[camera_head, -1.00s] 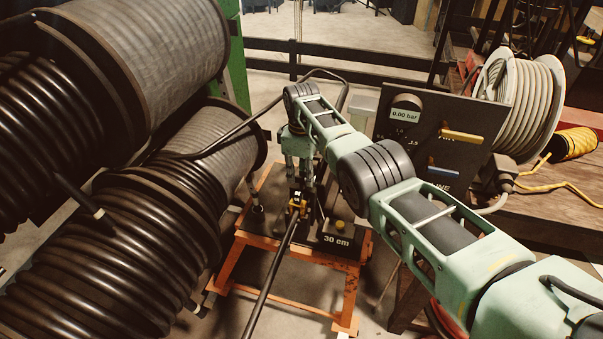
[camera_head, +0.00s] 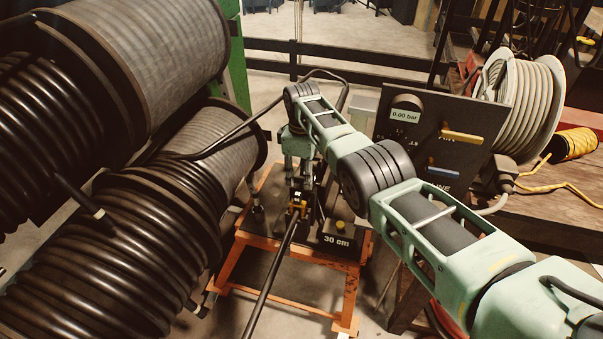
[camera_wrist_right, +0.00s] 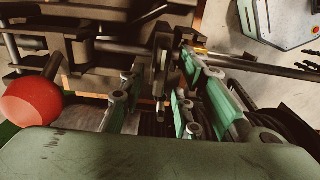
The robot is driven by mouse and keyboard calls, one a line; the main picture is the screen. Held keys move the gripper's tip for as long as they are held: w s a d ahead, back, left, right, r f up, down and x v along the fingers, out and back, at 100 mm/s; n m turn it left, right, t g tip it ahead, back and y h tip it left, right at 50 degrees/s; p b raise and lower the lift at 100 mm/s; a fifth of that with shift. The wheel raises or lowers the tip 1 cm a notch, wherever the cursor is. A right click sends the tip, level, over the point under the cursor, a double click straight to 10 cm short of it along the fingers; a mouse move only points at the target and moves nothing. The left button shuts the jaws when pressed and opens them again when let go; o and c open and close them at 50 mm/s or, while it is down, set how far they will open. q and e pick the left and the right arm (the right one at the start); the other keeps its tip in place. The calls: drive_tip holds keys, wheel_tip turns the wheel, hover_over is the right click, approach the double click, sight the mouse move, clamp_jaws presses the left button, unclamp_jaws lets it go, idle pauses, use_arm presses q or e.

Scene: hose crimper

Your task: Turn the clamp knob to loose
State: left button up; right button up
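The orange crimper bench (camera_head: 295,250) stands in the middle of the head view, with a dark hose (camera_head: 272,275) running into a small yellow-orange fitting (camera_head: 298,207). My right gripper (camera_head: 299,182) points down just behind that fitting. In the right wrist view the fingers of my right gripper (camera_wrist_right: 158,92) are apart, on either side of a dark upright clamp part (camera_wrist_right: 160,62). This part may be the clamp knob; I cannot tell for sure. Contact is not clear, but narrow gaps seem to show. My left gripper is not in view.
A red ball handle (camera_wrist_right: 30,101) is at the left of the wrist view. Large hose reels (camera_head: 150,215) fill the left side. A panel reading 0.00 bar (camera_head: 435,130) and a "30 cm" block (camera_head: 338,241) are to the right.

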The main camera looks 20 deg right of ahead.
sight(302, 177)
wheel_tip(302, 177, up, 12)
idle(0.5)
drive_tip(key=shift+r, duration=0.1)
